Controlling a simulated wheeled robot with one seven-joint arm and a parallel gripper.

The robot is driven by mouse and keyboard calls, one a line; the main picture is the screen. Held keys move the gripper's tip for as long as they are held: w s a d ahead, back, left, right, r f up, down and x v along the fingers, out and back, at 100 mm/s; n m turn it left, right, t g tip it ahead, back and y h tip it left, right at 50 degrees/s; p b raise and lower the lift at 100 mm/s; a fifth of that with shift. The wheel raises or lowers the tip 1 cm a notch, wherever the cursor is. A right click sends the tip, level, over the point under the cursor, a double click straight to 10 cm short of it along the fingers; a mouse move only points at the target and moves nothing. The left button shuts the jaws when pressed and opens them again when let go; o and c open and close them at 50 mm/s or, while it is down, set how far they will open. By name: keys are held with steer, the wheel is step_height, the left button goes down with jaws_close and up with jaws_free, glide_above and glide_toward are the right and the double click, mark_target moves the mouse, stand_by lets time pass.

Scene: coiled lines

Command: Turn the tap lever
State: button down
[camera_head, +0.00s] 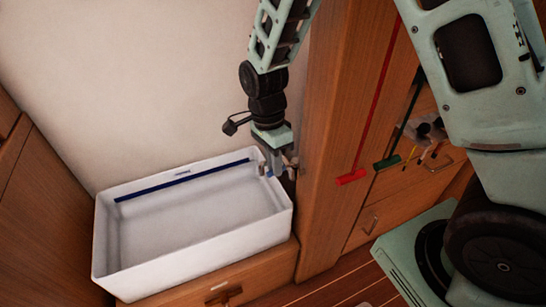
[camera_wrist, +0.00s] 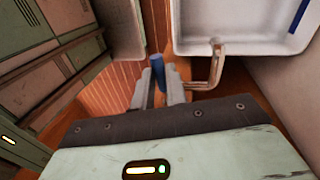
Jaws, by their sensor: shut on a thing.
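The tap lever (camera_wrist: 157,68) is a short blue stick, seen in the wrist view between the two grey fingers of my gripper (camera_wrist: 159,82). The fingers are shut on it. The metal tap spout (camera_wrist: 216,66) rises just to the right of the fingers and bends toward the white basin (camera_wrist: 245,47). In the head view my gripper (camera_head: 283,167) is at the basin's (camera_head: 190,247) back right corner, with my arm reaching down from above.
A dark blue strip (camera_head: 185,180) runs along the basin's back inner wall. A wooden panel (camera_head: 325,150) stands close to the right of my gripper. Red (camera_head: 350,177) and green (camera_head: 388,162) long-handled tools hang farther right. A wooden drawer front (camera_head: 205,294) is below the basin.

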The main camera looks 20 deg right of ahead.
steer(key=shift+s+n+p, duration=0.3)
steer(key=shift+s+n, duration=0.15)
steer(key=shift+n, duration=0.35)
steer(key=c, duration=1.4)
jaws_free()
steer(key=w+r+p, duration=0.1)
steer(key=w+r, duration=0.2)
steer(key=r, duration=1.4)
steer(key=shift+w+a, duration=0.2)
steer(key=shift+a, duration=0.2)
